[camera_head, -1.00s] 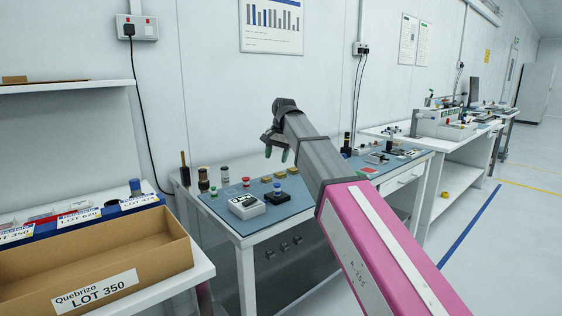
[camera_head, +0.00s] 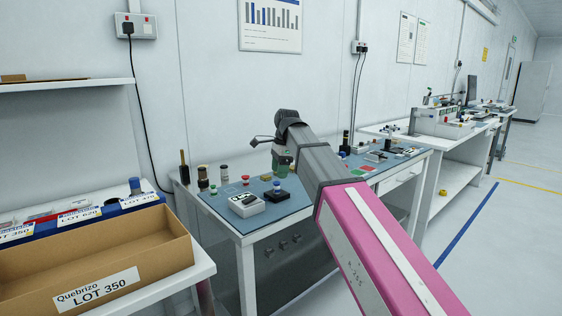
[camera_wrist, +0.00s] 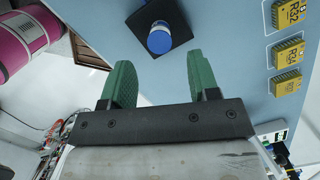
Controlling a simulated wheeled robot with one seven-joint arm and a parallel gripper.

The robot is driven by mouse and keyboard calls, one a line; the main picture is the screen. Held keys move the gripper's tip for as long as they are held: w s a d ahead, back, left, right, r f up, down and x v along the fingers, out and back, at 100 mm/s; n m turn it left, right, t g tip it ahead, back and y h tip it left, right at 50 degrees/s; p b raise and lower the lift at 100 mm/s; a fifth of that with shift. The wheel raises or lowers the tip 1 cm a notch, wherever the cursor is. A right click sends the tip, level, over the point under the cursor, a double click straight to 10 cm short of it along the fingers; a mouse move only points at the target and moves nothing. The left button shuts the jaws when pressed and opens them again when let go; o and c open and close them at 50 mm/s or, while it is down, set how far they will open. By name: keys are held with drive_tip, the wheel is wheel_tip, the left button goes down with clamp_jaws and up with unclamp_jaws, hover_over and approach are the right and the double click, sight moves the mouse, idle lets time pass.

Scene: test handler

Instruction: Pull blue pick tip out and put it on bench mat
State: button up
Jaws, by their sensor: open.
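The blue pick tip (camera_head: 277,185) stands in a small black block (camera_head: 277,196) on the blue-grey bench mat (camera_head: 303,200). In the wrist view the round blue tip (camera_wrist: 160,38) shows from above, in the black block (camera_wrist: 178,14) at the top of the picture. My gripper (camera_head: 281,165) is above the mat, behind and above the block in the head view. Its green fingers (camera_wrist: 159,82) are apart with nothing between them. In the wrist view the tip lies beyond the fingertips, roughly centred between them, and not touched.
A white instrument (camera_head: 246,206) stands left of the black block. Green-topped (camera_head: 213,190) and red-topped (camera_head: 245,180) pieces are near it. Yellow blocks (camera_wrist: 286,53) line the right of the wrist view. A cardboard box (camera_head: 120,262) is on the left bench.

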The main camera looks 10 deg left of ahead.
sight(278, 183)
drive_tip(key=f, duration=0.6)
drive_tip(key=shift+s+a+f, duration=0.2)
drive_tip(key=shift+s+a, duration=0.05)
drive_tip(key=shift+a, duration=0.15)
drive_tip(key=c, duration=0.9)
